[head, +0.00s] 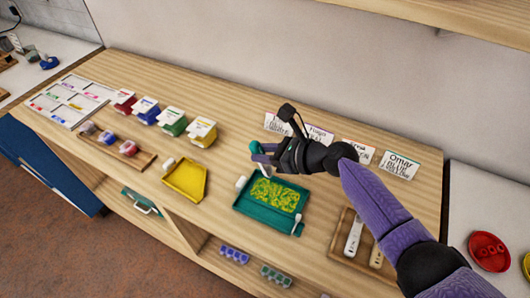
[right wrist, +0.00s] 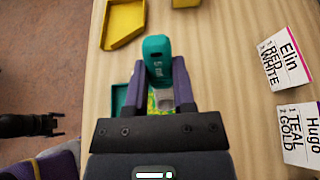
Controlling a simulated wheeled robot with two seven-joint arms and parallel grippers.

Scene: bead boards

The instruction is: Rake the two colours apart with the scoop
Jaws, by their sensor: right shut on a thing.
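My right gripper (head: 263,153) is shut on the teal scoop (head: 255,146), held above the back edge of the teal tray (head: 246,212). In the right wrist view the scoop (right wrist: 157,50) stands up between the fingers (right wrist: 168,92), with a small label on it. Yellow-green beads (head: 275,195) lie spread in the tray; at this size I cannot separate their colours. The gripper hides most of the tray in the right wrist view.
A yellow tray (head: 174,184) lies left of the teal tray. Name cards (head: 400,166) stand along the back. Coloured boxes (head: 201,131) and a wooden tray (head: 340,247) flank the work area.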

